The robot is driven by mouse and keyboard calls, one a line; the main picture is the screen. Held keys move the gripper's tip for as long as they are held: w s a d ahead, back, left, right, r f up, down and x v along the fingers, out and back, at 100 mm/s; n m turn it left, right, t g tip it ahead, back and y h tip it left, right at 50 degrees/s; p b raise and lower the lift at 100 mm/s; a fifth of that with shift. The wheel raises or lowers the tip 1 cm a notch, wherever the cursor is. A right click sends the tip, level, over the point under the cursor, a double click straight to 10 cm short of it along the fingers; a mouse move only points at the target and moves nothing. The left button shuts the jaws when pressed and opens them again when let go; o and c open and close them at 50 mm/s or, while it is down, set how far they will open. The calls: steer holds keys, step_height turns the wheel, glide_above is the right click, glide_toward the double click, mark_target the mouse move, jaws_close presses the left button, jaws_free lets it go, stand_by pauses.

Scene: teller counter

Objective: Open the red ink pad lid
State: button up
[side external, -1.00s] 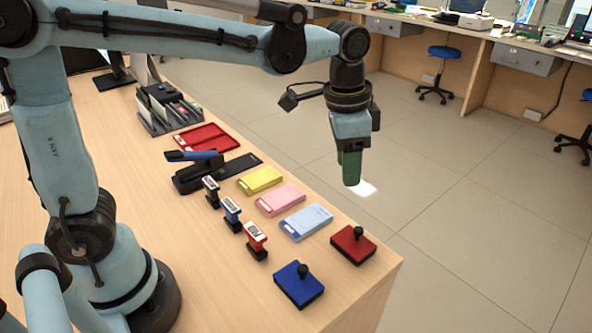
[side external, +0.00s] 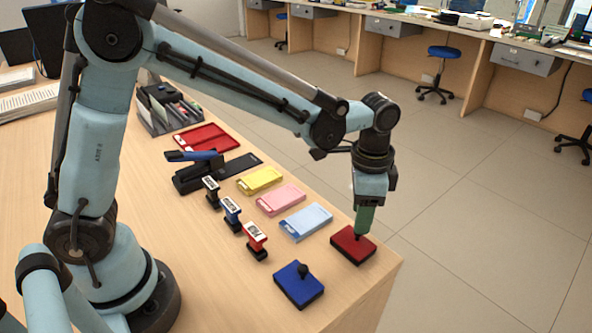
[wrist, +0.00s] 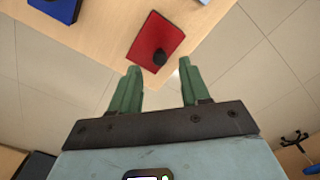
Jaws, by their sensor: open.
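The red ink pad (side external: 347,249) lies near the front right corner of the counter, with its lid on. In the wrist view the red ink pad (wrist: 150,36) is ahead of the fingertips, and its black knob (wrist: 160,57) shows between and beyond them. My gripper (side external: 363,232) points down at the red pad, its green fingers hiding most of the knob in the side view. In the wrist view my gripper (wrist: 160,72) is open, with nothing between the fingers. Whether a finger touches the knob I cannot tell.
A blue ink pad (side external: 298,286) with a black knob sits left of the red one. Three stamps (side external: 231,213), a light blue pad (side external: 306,221), a pink pad (side external: 280,199) and a yellow pad (side external: 260,180) stand farther back. The counter's edge (side external: 385,285) is close on the right.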

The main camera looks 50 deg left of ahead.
mark_target(354, 237)
steer(key=shift+f, duration=1.6)
jaws_close()
